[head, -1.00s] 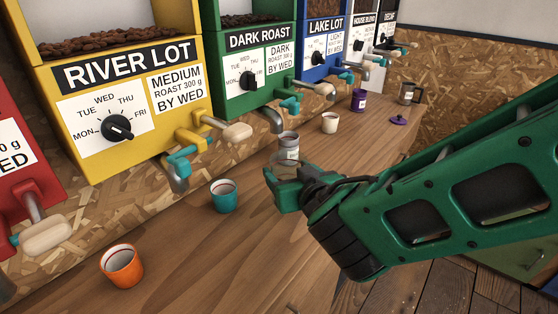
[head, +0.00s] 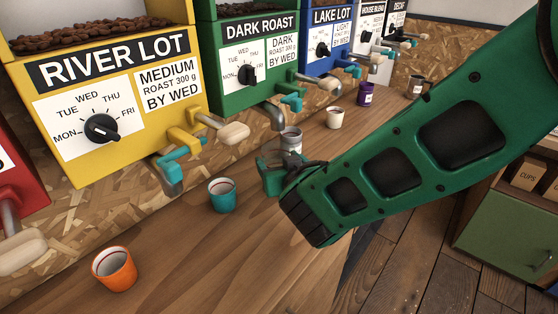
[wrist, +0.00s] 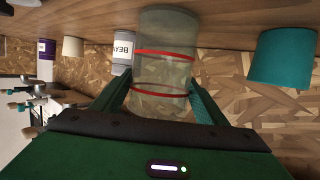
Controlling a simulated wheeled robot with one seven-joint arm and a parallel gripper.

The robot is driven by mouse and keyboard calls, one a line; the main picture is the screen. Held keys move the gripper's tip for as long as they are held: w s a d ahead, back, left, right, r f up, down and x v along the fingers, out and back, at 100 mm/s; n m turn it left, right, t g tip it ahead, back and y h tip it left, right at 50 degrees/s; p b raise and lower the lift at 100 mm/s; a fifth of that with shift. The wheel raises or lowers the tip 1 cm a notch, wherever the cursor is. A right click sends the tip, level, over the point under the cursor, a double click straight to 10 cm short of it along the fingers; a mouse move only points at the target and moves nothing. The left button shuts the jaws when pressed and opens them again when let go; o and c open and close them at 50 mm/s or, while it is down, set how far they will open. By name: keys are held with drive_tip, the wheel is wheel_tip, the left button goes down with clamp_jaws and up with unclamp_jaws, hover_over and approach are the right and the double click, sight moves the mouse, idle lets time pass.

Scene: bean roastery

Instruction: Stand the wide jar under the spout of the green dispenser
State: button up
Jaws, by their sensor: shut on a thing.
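My gripper (head: 272,174) is shut on the wide jar, a clear glass cylinder with two red bands. The jar (wrist: 163,72) stands out between the fingers in the wrist view, which shows the counter at the top. In the head view the jar is mostly hidden by my gripper. I cannot tell whether its base touches the counter. The green dispenser (head: 236,92), labelled DARK ROAST, is behind my gripper. Its grey spout (head: 273,115) hangs above and a little behind the gripper, with a teal part beside it.
A grey labelled can (head: 291,138) stands close behind the jar. A teal cup (head: 222,197) is left of my gripper, with an orange cup (head: 114,272) farther left. A white cup (head: 334,119) and purple container (head: 365,96) stand beyond. The front counter is clear.

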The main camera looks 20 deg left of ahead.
drive_tip(key=o, duration=1.2)
drive_tip(key=shift+c, duration=0.2)
drive_tip(key=shift+s+r, duration=0.1)
drive_tip(key=shift+s, duration=0.05)
drive_tip(key=v, duration=1.1)
drive_tip(key=shift+s+d+r, duration=0.2)
drive_tip(key=shift+s+d, duration=0.05)
